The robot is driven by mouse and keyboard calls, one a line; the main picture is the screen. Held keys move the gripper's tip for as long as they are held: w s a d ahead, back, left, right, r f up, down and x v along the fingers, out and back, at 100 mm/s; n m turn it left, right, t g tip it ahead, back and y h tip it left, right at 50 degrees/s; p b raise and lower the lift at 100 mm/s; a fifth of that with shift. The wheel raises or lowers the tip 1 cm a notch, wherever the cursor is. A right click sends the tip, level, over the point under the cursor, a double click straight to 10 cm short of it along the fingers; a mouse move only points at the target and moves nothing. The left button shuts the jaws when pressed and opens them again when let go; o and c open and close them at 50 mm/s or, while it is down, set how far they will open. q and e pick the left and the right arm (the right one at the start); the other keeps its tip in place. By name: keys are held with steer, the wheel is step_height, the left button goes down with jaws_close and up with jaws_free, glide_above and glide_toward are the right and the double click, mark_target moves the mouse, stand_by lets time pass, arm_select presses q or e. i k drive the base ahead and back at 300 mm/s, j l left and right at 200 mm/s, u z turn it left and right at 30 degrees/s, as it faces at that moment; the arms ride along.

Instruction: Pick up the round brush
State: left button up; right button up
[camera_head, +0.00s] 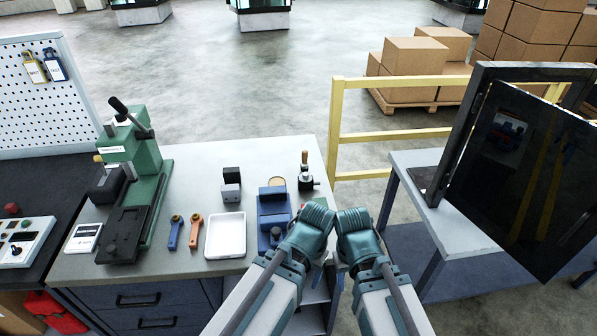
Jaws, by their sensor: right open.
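A small upright wooden handle (304,158) stands at a dark holder (307,182) near the bench's right back edge. It may be the round brush, but it is too small to tell, and no bristles show. My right gripper (354,222) is open, beyond the bench's right edge, to the right of and nearer than the handle. My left gripper (315,217) is close beside it, over the bench's right edge, in front of the handle. Its fingertips are not clear. Neither gripper touches the handle.
On the bench (190,258) are a green press (135,165), a blue vise-like fixture (272,212), a white tray (226,236), a blue tool (175,234) and an orange tool (196,231). A yellow rail (395,136) stands behind; a dark-framed panel (525,175) stands at right.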

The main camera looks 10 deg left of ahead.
mark_target(304, 165)
steer(key=i+l+u, duration=0.1)
steer(key=i, duration=0.3)
steer(key=i+l, duration=0.35)
steer(key=i+u, duration=0.05)
